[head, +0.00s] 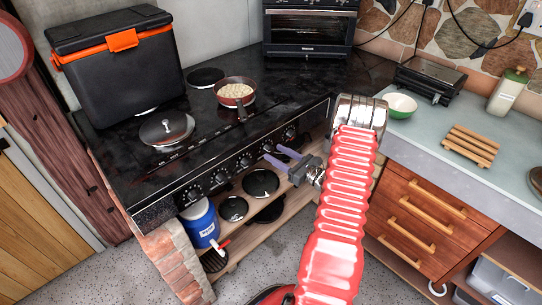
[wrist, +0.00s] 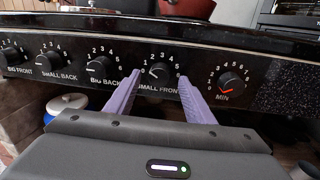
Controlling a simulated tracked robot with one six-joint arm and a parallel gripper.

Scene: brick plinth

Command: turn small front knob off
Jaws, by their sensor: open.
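The small front knob (wrist: 161,74) is a dark round knob on the black stove panel, above the label "SMALL FRONT". Its pale mark points roughly left; the exact setting is too small to read. In the head view the knob (head: 267,147) shows beside my fingertips. My gripper (wrist: 160,78) is open, with its two purple fingers on either side of the knob in the wrist view and gaps to it on both sides. I cannot tell whether the tips reach past the knob's face. In the head view my gripper (head: 275,153) is in front of the panel.
The big back knob (wrist: 100,67) is close left of my fingers, and the red-marked MIN knob (wrist: 230,84) is to the right. A shelf with pans (head: 261,183) lies below the panel.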

